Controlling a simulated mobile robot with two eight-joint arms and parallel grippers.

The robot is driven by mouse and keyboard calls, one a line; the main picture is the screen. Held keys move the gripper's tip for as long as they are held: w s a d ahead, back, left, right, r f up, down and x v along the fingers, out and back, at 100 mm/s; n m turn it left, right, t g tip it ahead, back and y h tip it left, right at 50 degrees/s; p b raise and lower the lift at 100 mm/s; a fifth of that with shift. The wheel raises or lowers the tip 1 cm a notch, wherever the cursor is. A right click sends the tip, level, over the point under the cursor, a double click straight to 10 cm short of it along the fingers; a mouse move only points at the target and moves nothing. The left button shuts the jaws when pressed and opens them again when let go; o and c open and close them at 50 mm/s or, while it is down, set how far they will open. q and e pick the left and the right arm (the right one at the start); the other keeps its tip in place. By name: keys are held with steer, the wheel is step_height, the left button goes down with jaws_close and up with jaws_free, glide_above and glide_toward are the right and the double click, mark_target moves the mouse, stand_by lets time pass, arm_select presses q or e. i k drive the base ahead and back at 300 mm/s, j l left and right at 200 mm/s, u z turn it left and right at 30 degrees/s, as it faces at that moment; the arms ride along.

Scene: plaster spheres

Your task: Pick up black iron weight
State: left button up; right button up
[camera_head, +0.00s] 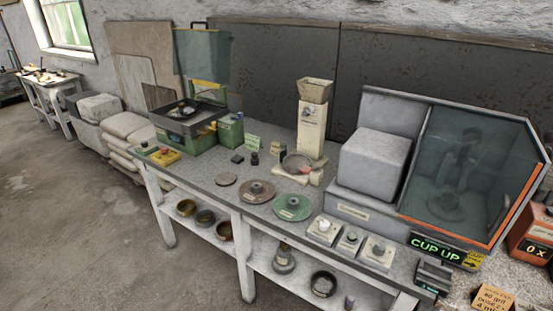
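Several small dark pieces on the grey workbench (222,194) could be the black iron weight. A low black block (237,158) lies near the back edge, right of the green machine. A small dark upright piece (255,159) stands just right of it. They are too small for me to tell which is the iron weight. On the lower shelf stands a grey, stepped, weight-like piece (284,259), partly under the bench top. Neither of my grippers is in view.
A green machine (187,128) stands at the bench's left, a glass-fronted cabinet (465,175) at its right. Brown (257,191) and green (293,207) discs lie mid-bench, near a pale column (312,125). Bowls (205,217) sit on the shelf. The floor (70,220) at left is clear.

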mark_target(255, 161)
steer(key=i+j+z, duration=0.1)
steer(key=z, duration=0.35)
steer(key=i+j+z, duration=0.1)
steer(key=z, duration=0.4)
steer(key=j+z, duration=0.15)
steer(key=z, duration=0.3)
steer(key=j+z, duration=0.35)
steer(key=j, duration=0.15)
steer(key=j+z, duration=0.35)
steer(key=j, duration=0.2)
steer(key=k+j+z, duration=0.1)
steer(key=j+z, duration=0.15)
steer(key=j, duration=1.35)
steer(key=k+j, duration=0.15)
steer(key=j, duration=0.8)
